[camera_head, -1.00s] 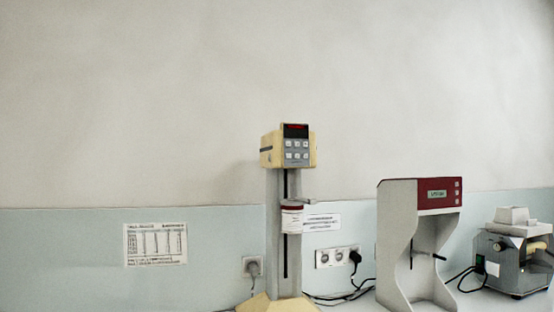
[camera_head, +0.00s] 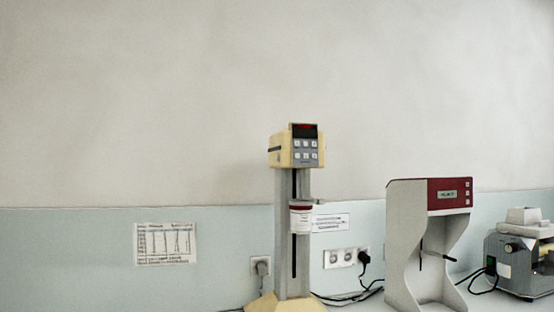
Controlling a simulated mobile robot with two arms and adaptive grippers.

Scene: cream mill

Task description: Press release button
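A cream mill (camera_head: 295,147) with a yellow head on a grey column stands upright at the middle of the head view. Its head has a dark display with red digits and several light push buttons (camera_head: 305,149) on a grey panel. I cannot tell which button is the release button. A white container with a dark red top (camera_head: 301,219) sits at the column below the head. A second machine (camera_head: 448,194) with a dark red panel, a small display and several small buttons stands to the right. Neither of my grippers is in view.
A grey-green device (camera_head: 516,262) stands at the far right on the white bench. Wall sockets with black plugs (camera_head: 363,257) and cables lie behind the machines. A printed sheet (camera_head: 165,244) hangs on the wall at left. The wall above is bare.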

